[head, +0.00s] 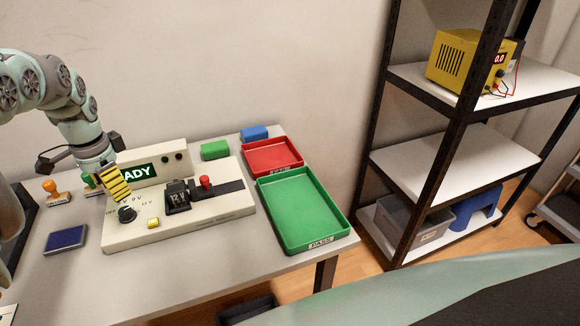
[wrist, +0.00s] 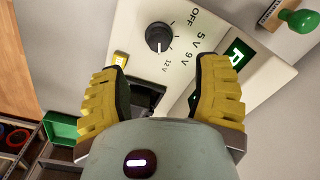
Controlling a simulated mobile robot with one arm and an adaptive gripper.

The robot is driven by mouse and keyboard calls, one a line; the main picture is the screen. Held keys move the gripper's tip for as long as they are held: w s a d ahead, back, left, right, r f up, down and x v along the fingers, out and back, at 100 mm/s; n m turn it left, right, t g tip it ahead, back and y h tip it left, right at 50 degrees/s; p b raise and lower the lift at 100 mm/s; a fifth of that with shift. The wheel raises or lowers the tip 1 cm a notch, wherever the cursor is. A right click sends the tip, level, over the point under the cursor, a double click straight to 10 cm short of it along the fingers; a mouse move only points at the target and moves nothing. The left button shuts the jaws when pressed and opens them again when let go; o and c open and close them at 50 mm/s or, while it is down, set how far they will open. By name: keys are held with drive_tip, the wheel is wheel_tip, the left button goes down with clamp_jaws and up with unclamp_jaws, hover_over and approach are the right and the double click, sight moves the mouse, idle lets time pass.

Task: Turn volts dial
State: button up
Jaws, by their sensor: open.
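The volts dial (head: 127,214) is a round black knob at the left of the cream test panel (head: 222,210). In the wrist view the dial (wrist: 159,37) shows labels OFF, 5 V, 9 V and 12 V beside it. Its pale mark seems to point down, near 12 V. My gripper (head: 118,190) has yellow ribbed fingers and hangs just above and behind the dial in the head view. In the wrist view my gripper (wrist: 163,66) is open and empty. The dial lies beyond the fingertips, between their lines, and looks untouched.
A yellow button (head: 153,222), black socket block (head: 177,197) and red knob (head: 205,182) sit right of the dial. The READY display (head: 138,172) stands behind. Green (head: 304,210) and red (head: 272,157) trays lie to the right. A stamp (head: 51,188) and blue pad (head: 66,239) are left.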

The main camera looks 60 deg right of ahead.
wheel_tip(320, 180, up, 4)
drive_tip(key=shift+s+f, duration=0.1)
idle(0.4)
